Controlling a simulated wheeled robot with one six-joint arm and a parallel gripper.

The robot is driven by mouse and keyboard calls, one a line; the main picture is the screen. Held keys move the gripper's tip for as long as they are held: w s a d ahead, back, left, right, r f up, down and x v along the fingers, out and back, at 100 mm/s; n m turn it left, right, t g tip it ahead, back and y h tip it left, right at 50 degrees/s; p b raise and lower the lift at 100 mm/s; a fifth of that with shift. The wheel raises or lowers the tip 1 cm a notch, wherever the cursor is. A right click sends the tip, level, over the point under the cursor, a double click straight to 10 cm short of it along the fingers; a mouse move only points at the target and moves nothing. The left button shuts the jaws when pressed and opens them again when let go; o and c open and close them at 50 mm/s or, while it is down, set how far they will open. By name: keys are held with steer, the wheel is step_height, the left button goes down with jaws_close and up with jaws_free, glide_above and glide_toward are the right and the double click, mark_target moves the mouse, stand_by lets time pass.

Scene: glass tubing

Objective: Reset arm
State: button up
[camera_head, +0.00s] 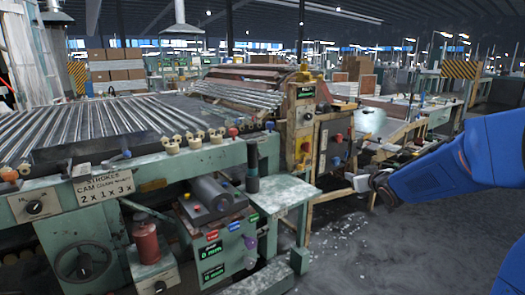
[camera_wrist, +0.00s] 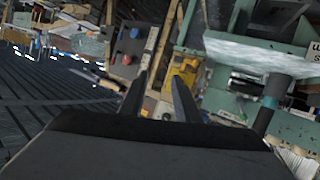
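My gripper (camera_wrist: 160,84) shows in the wrist view as two dark fingers standing apart, with only background between them. It is open and holds nothing that I can see. My blue arm (camera_head: 440,172) reaches in from the right edge of the head view, to the right of the tubing machine. The wrist view is tilted, with machine parts and floor behind the fingers.
A green machine bench (camera_head: 150,160) carries rows of glass tubes (camera_head: 95,122) at the left. A yellow control post (camera_head: 303,125) stands at its right end. Wooden frames and a table stand behind my arm. The grey floor (camera_head: 375,255) in front is mostly clear.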

steer(key=s+m+g+h, duration=0.3)
steer(key=s+g, duration=0.1)
steer(key=s, duration=1.4)
steer(key=s+a+f+g, duration=0.1)
steer(key=s+f, duration=0.1)
steer(key=s, duration=0.7)
steer(key=s+a+f+g+y, duration=0.1)
steer(key=s+a+f+g, duration=0.1)
steer(key=s, duration=0.7)
steer(key=s+a+f+g+y, duration=0.1)
steer(key=s+a+f+g, duration=0.1)
steer(key=s, duration=0.8)
steer(key=shift+a+f, duration=0.25)
steer(key=shift+f, duration=0.2)
